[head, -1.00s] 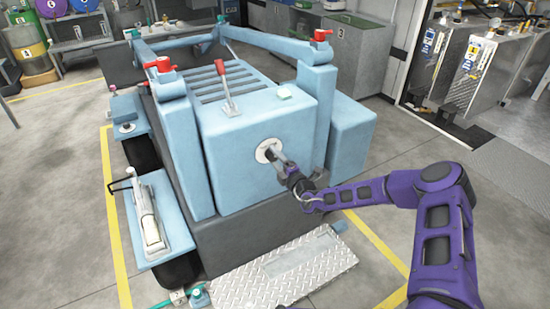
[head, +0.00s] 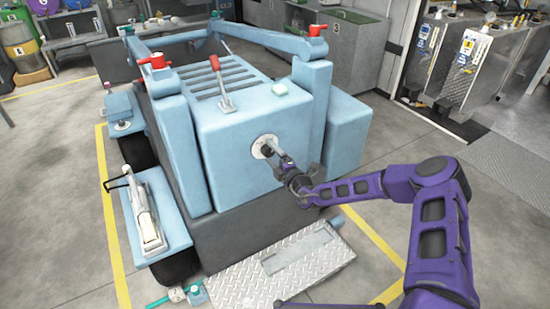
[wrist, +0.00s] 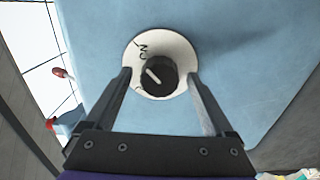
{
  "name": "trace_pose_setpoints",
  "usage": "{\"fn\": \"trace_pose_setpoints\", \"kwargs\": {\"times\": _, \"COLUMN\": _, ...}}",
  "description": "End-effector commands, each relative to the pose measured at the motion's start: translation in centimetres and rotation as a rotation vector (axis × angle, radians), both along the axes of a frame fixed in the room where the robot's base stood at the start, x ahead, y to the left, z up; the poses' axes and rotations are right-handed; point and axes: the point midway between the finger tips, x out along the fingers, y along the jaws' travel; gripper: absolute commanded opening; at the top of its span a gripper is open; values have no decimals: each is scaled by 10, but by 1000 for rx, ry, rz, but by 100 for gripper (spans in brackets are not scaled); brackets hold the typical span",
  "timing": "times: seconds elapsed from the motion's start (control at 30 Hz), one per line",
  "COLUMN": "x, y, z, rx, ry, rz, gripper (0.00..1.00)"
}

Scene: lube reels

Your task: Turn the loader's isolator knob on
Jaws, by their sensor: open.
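The isolator knob (wrist: 158,77) is a dark round knob with a pale pointer line, in the middle of a white round plate (wrist: 180,47) on the loader's light blue panel. The plate has dark lettering that reads like "ON" at its upper left in the wrist view. My gripper (wrist: 162,82) is open, with one finger on each side of the knob and a visible gap to it. Whether the fingertips reach the knob's depth I cannot tell. In the head view, my gripper (head: 275,154) is at the plate on the blue loader (head: 230,150) and partly hides the knob.
A tread plate step (head: 240,285) lies below the panel. A side shelf (head: 160,240) holds a pale tool. Open floor lies to the right.

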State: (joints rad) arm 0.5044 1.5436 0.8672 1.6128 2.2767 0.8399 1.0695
Motion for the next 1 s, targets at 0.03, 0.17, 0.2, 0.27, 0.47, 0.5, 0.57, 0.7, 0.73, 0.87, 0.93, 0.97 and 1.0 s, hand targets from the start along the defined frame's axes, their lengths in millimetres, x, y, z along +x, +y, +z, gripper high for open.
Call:
{"fn": "trace_pose_setpoints", "kwargs": {"times": 0.03, "x": -2, "y": -2, "z": 0, "rx": -1, "ry": 1, "rz": 0, "gripper": 88}}
{"fn": "trace_pose_setpoints", "kwargs": {"times": 0.17, "x": -13, "y": -10, "z": 0, "rx": -1, "ry": 0, "rz": 0, "gripper": 88}}
{"fn": "trace_pose_setpoints", "kwargs": {"times": 0.2, "x": -19, "y": -14, "z": 0, "rx": -1, "ry": 1, "rz": -1, "gripper": 88}}
{"fn": "trace_pose_setpoints", "kwargs": {"times": 0.27, "x": -30, "y": -22, "z": 0, "rx": 0, "ry": 1, "rz": -1, "gripper": 88}}
{"fn": "trace_pose_setpoints", "kwargs": {"times": 0.47, "x": -71, "y": -50, "z": 0, "rx": 0, "ry": 1, "rz": -2, "gripper": 88}}
{"fn": "trace_pose_setpoints", "kwargs": {"times": 0.5, "x": -80, "y": -55, "z": 0, "rx": 0, "ry": 2, "rz": -2, "gripper": 88}}
{"fn": "trace_pose_setpoints", "kwargs": {"times": 0.57, "x": -92, "y": -63, "z": 0, "rx": 0, "ry": 2, "rz": -2, "gripper": 88}}
{"fn": "trace_pose_setpoints", "kwargs": {"times": 0.7, "x": -116, "y": -80, "z": 0, "rx": 0, "ry": 2, "rz": -2, "gripper": 88}}
{"fn": "trace_pose_setpoints", "kwargs": {"times": 0.73, "x": -121, "y": -82, "z": 0, "rx": 0, "ry": 1, "rz": -1, "gripper": 88}}
{"fn": "trace_pose_setpoints", "kwargs": {"times": 0.87, "x": -135, "y": -92, "z": 0, "rx": 0, "ry": 2, "rz": -1, "gripper": 88}}
{"fn": "trace_pose_setpoints", "kwargs": {"times": 0.93, "x": -140, "y": -95, "z": 0, "rx": 1, "ry": 1, "rz": -1, "gripper": 88}}
{"fn": "trace_pose_setpoints", "kwargs": {"times": 0.97, "x": -141, "y": -96, "z": 0, "rx": 1, "ry": 1, "rz": -1, "gripper": 88}}
{"fn": "trace_pose_setpoints", "kwargs": {"times": 1.0, "x": -143, "y": -97, "z": 0, "rx": 1, "ry": 1, "rz": 0, "gripper": 88}}
